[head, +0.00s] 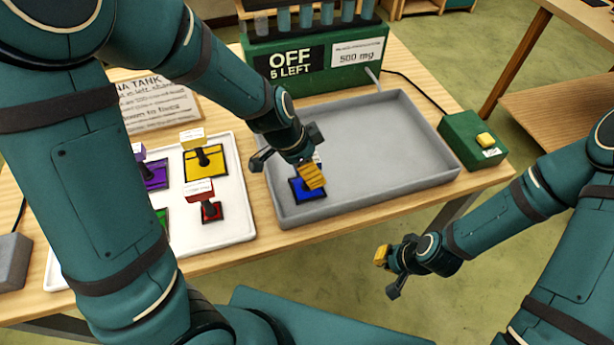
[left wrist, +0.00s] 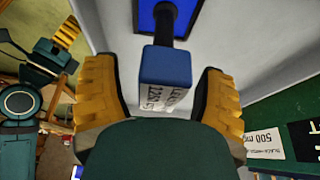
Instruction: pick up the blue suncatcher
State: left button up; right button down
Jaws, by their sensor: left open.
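The blue suncatcher (head: 303,196) lies in the grey tray, near its left front corner. It is a dark-framed blue pane with a black stem and a blue block (left wrist: 166,66) on top, which has a white label. My left gripper (head: 312,178) is directly over it and partly hides it. In the left wrist view my left gripper (left wrist: 165,95) is open, with a yellow finger on each side of the block and visible gaps between. My right gripper (head: 388,268) is in front of the table, away from the suncatcher; its finger gap is unclear.
The grey tray (head: 420,130) is otherwise empty. A white board (head: 238,222) at left holds yellow (head: 205,165), purple (head: 153,176), red (head: 211,211) and green pieces. A green dispenser (head: 290,80) stands behind the tray. A green box with yellow button (head: 470,140) is right of it.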

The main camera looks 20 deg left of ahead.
pick_arm(q)
grip_shut()
